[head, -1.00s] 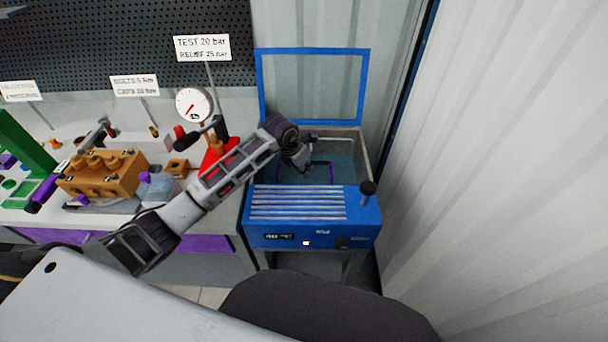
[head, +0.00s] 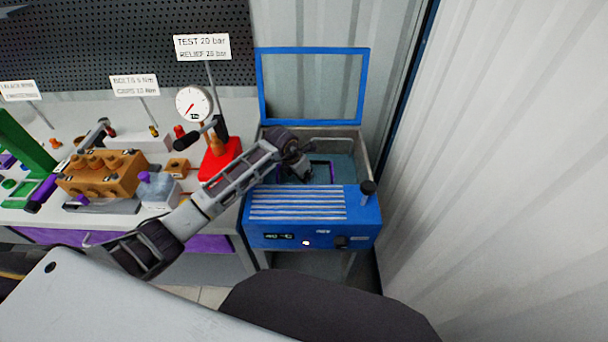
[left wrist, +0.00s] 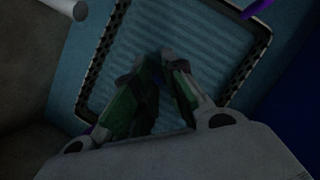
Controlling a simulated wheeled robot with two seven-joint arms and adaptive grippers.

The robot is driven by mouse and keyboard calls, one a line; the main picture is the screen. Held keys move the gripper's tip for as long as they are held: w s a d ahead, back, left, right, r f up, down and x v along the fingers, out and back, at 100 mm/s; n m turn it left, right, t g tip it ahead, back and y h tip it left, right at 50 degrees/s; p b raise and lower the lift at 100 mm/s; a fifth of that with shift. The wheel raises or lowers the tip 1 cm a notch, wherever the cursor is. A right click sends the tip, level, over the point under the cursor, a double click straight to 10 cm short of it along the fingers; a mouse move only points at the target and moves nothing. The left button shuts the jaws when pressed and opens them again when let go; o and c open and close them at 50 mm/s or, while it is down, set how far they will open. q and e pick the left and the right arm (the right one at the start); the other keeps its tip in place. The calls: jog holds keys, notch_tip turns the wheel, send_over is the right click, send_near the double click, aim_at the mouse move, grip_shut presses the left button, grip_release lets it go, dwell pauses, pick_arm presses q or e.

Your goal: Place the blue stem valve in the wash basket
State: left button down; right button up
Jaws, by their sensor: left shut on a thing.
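My left gripper (head: 302,174) reaches down into the blue washer's tank. The wash basket (left wrist: 97,58) has a dark perforated rim and a ribbed bluish floor, and lies below the fingertips. Its purple handle shows in the head view (head: 331,170), just right of the gripper. Whether the held thing touches the basket floor I cannot tell.
The blue washer (head: 312,217) has its lid (head: 312,49) raised and a dark knob at its right front corner. A gauge (head: 194,104) on a red base and an orange pump block (head: 103,178) stand on the bench. A corrugated wall is close on the right.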

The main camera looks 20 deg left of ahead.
pick_arm(q)
jog(key=c, duration=1.5)
grip_release()
pick_arm(e)
jog(key=shift+w+a+r, duration=0.1)
jog(key=shift+w+a, duration=0.05)
jog(key=shift+w, duration=0.2)
pick_arm(q)
jog(key=shift+r, duration=0.1)
pick_arm(e)
jog(key=shift+s, duration=0.25)
pick_arm(q)
jog(key=shift+r, duration=0.2)
jog(key=shift+s+a+r, duration=0.2)
jog(key=shift+s+r, duration=0.05)
jog(key=shift+r, duration=0.4)
jog(key=v, duration=1)
jog(key=shift+r, duration=0.15)
pick_arm(e)
jog(key=shift+s+d, duration=0.25)
jog(key=shift+d, duration=0.2)
jog(key=shift+a, duration=0.25)
jog(key=shift+a, duration=0.35)
